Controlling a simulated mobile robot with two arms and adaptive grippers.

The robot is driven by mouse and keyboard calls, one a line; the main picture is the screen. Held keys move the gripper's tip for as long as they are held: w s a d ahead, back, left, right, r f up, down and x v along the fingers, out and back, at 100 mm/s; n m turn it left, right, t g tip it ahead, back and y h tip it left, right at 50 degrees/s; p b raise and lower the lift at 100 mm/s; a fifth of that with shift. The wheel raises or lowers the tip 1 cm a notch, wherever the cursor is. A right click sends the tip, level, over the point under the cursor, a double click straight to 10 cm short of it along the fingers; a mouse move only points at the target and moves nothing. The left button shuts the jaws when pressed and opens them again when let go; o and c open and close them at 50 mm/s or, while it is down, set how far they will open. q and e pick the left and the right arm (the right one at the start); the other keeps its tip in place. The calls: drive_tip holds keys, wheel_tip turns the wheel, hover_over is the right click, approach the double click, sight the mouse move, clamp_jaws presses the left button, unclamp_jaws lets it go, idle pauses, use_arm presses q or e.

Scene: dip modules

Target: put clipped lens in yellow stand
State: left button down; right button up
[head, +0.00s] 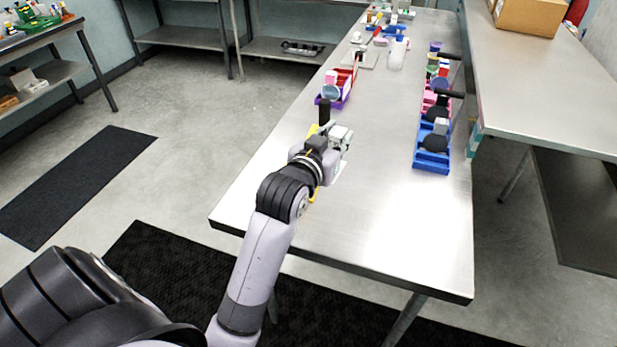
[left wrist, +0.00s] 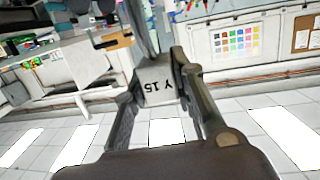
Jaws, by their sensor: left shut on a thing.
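My left gripper (head: 340,143) is over the near left part of the steel table in the head view. In the left wrist view its two fingers (left wrist: 162,98) are shut on a pale block marked "Y 15" (left wrist: 156,86). A thin greyish piece, which looks like the lens (left wrist: 140,25), rises from this block. The held block also shows in the head view (head: 341,133) as a small whitish piece. Yellow parts, likely the yellow stand (head: 313,131), show behind and beside the gripper; most of it is hidden. I cannot tell whether the held piece touches it. My right gripper is not in view.
A blue rack (head: 432,167) with black round pieces stands along the right side of the table (head: 370,220). A purple tray (head: 338,103) lies beyond my gripper, with a black upright piece (head: 324,110) near it. The table's near end is clear.

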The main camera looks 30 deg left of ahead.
use_arm(q)
drive_tip(key=w+a+r+n+y+b, duration=0.2)
drive_tip(key=w+a+r+y, duration=0.15)
drive_tip(key=a+r, duration=0.7)
wheel_tip(320, 180, down, 19)
drive_tip(key=shift+w+g+p, duration=0.3)
drive_tip(key=shift+w+p, duration=0.1)
drive_tip(key=shift+w, duration=0.05)
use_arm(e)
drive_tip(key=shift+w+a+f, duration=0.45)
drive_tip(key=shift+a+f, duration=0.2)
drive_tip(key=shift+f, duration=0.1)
use_arm(q)
drive_tip(key=shift+h, duration=0.25)
drive_tip(key=c, duration=1.3)
unclamp_jaws()
drive_tip(key=shift+f, duration=0.1)
drive_tip(key=shift+c, duration=0.2)
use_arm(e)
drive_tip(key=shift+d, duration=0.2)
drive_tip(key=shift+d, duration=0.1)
use_arm(q)
drive_tip(key=b+v, duration=0.1)
drive_tip(key=v, duration=1.1)
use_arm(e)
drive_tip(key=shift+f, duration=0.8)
